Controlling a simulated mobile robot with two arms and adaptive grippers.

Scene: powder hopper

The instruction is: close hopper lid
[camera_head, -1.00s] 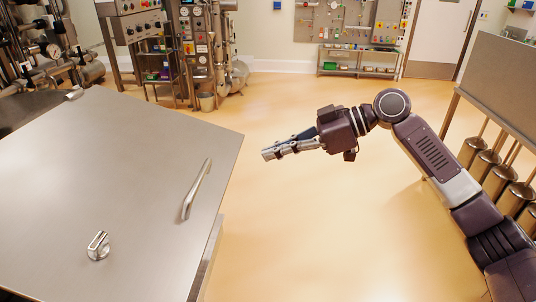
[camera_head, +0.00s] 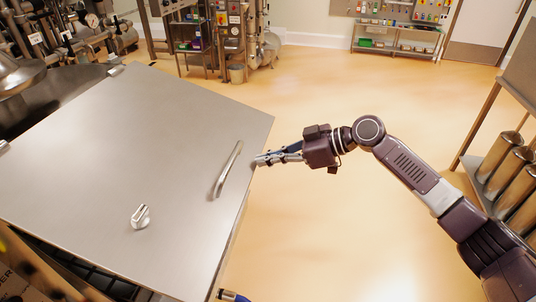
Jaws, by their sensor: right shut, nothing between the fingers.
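The hopper lid (camera_head: 95,165) is a broad, flat grey metal panel filling the left of the head view. It has a long bar handle (camera_head: 228,170) near its right edge and a small latch knob (camera_head: 140,216) near its lower edge. A dark space shows below the lid's lower edge; I cannot tell how far the lid stands from its seat. My right gripper (camera_head: 258,160) is shut and empty, its tips close to the lid's right edge, right of the handle. A small silver and blue tip (camera_head: 232,296) at the bottom edge looks like part of my left gripper; the rest is hidden.
Metal equipment (camera_head: 60,40) with gauges stands behind the lid at the far left. A rack with steel cylinders (camera_head: 497,163) stands at the right. A bucket (camera_head: 237,74) and a shelf cart (camera_head: 396,42) are at the back. The floor (camera_head: 335,235) between is clear.

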